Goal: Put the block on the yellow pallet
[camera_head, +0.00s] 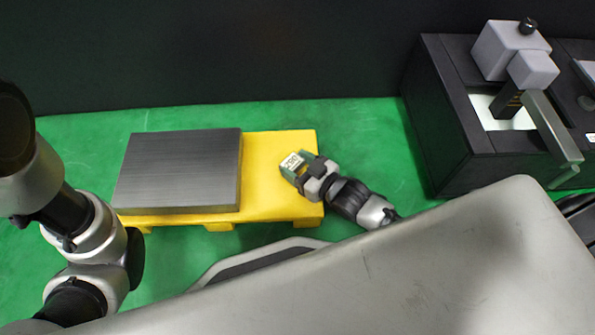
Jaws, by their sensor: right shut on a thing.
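The yellow pallet (262,180) lies on the green floor left of centre. My right gripper (297,172) reaches in from the lower right over the pallet's right end. It is shut on a small block (291,161) with a pale label bearing dark marks. The fingers hide part of this block. I cannot tell whether the block touches the pallet top or is held just above it. My left arm shows at the left edge, but its gripper is out of view.
A large grey metal slab (180,170) covers the pallet's left and middle part. A yellow strip between slab and gripper is bare. A black machine (455,150) with a grey head (510,50) stands at the right. A dark wall (220,50) closes the back.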

